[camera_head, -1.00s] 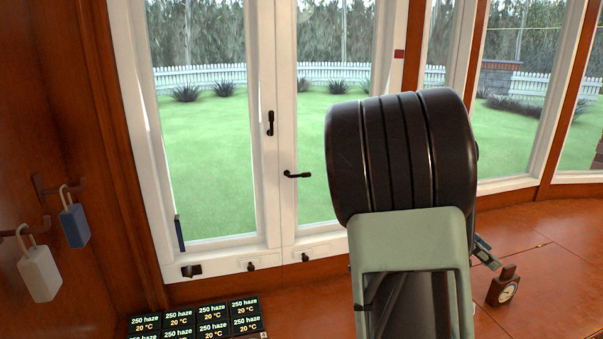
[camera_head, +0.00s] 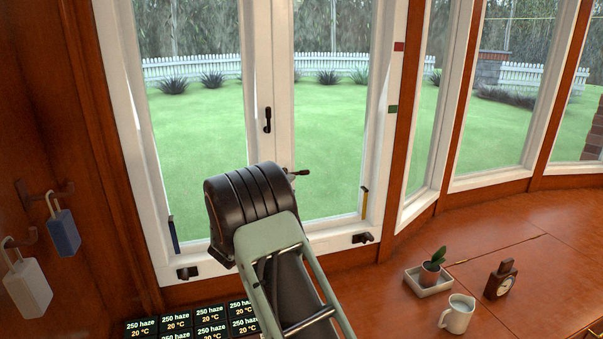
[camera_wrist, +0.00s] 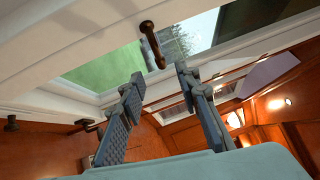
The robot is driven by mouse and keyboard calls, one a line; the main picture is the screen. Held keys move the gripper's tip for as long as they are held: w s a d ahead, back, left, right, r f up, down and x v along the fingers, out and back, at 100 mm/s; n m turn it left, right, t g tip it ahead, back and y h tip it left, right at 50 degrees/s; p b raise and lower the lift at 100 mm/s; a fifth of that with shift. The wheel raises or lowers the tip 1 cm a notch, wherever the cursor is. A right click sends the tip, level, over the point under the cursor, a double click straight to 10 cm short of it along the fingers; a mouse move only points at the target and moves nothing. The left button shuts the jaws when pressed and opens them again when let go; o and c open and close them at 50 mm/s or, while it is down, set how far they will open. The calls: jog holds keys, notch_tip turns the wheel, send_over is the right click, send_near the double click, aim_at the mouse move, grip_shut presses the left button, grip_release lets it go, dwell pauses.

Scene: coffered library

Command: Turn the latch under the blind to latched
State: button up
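Two dark handles sit on the white window frame in the head view: an upright one (camera_head: 267,120) on the middle stile, and a lower sideways one (camera_head: 298,172), partly hidden by my arm. No blind is clearly visible, so I cannot tell which is the latch under it. In the wrist view a dark handle (camera_wrist: 152,46) hangs from the white frame, its free end near and between my fingertips in the picture. My gripper (camera_wrist: 160,74) is open, with nothing between its fingers; contact with the handle cannot be judged. My arm hides the gripper in the head view.
Dark fittings (camera_head: 187,273) (camera_head: 363,238) sit on the lower frame. A blue rod (camera_head: 173,235) and a yellow rod (camera_head: 365,203) flank the window. A potted plant (camera_head: 432,270), mug (camera_head: 457,314) and small clock (camera_head: 501,280) stand right.

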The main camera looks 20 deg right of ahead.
aim_at(304, 173)
jog(key=x, duration=1)
jog(key=shift+s+d, duration=0.15)
grip_shut()
